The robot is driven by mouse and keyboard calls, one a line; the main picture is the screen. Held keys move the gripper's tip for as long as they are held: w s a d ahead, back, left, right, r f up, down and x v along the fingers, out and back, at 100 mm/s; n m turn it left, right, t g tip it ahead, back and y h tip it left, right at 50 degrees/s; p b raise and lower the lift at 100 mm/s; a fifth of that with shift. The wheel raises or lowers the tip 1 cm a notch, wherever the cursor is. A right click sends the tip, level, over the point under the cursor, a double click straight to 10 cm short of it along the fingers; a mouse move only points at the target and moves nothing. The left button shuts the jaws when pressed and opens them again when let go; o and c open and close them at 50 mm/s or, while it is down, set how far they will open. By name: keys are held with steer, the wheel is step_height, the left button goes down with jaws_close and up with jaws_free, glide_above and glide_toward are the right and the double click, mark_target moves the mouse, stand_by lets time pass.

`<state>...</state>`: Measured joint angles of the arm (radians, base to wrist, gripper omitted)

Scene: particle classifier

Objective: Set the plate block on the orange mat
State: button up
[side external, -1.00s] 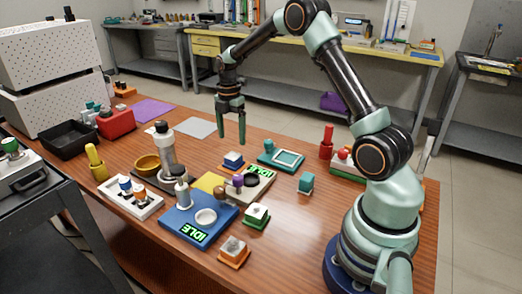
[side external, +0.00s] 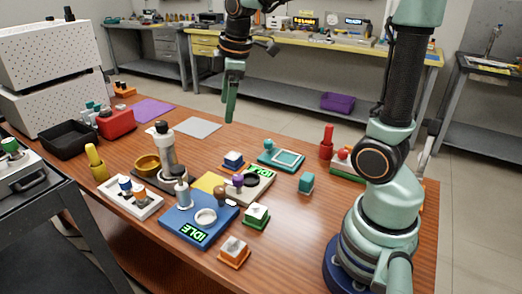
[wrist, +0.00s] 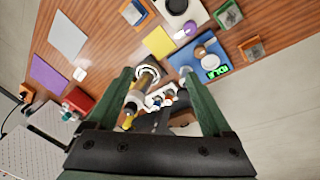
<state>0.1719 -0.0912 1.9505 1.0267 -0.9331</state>
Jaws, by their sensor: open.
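My gripper (side external: 230,118) is open and empty, high above the far part of the wooden table; its two green fingers are wide apart in the wrist view (wrist: 156,72). I cannot tell for sure which block is the plate block. Candidates are a blue-and-white block (side external: 233,157) on a small orange base (side external: 233,168), a pale brownish block (side external: 236,244) on another orange base (side external: 233,261) at the near edge, a white-topped block on a green base (side external: 256,223), and a teal cube (side external: 306,181). My gripper touches none of them.
A blue station (side external: 190,232) with a dish, a dark stand with a tall grey cylinder (side external: 167,150) and a white tray (side external: 146,208) crowd the near left. A purple mat (side external: 153,111) and a grey mat (side external: 199,128) lie bare behind. The table's right front is clear.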

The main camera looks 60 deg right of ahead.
steer(key=s+a+m+t, duration=0.2)
steer(key=s+a+m, duration=0.4)
steer(key=s+m, duration=0.2)
steer(key=shift+s+a+f+m+t+y, duration=0.2)
steer(key=shift+s+a+m+t+y, duration=0.15)
steer(key=shift+s, duration=0.7)
